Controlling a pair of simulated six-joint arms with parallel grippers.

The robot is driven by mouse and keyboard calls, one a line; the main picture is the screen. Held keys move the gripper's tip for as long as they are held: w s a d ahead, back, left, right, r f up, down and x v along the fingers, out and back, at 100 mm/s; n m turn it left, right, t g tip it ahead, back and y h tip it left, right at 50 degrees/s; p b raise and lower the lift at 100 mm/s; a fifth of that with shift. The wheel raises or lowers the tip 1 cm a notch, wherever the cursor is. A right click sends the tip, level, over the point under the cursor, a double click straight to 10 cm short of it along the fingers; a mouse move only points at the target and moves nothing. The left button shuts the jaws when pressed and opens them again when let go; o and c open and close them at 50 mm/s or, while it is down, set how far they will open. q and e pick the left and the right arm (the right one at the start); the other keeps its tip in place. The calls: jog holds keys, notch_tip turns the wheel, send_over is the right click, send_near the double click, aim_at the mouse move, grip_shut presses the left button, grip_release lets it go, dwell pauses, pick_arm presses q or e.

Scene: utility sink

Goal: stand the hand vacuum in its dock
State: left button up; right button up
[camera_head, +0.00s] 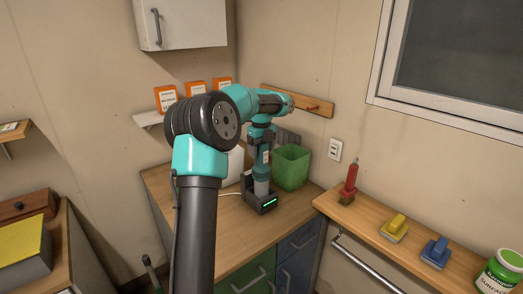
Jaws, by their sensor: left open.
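The hand vacuum (262,171), teal with a pale grey lower end, stands upright with that end in the black dock (267,206). The dock sits on the wooden counter and shows a lit green strip on its front. My left gripper (262,148) points down at the top of the vacuum, its jaws open around or just beside the upper part. The dark jaws partly hide the vacuum there, and I cannot tell if they touch it. My right gripper is out of view.
A green bin (291,167) stands close right of the dock. A white object (235,164) is behind, partly hidden by my arm. A wooden peg rail (297,101) is on the wall above.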

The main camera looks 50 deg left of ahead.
pick_arm(q)
notch_tip(320, 180, up, 12)
jog(key=shift+f, duration=0.1)
dwell(0.4)
jog(key=shift+w+d, duration=0.1)
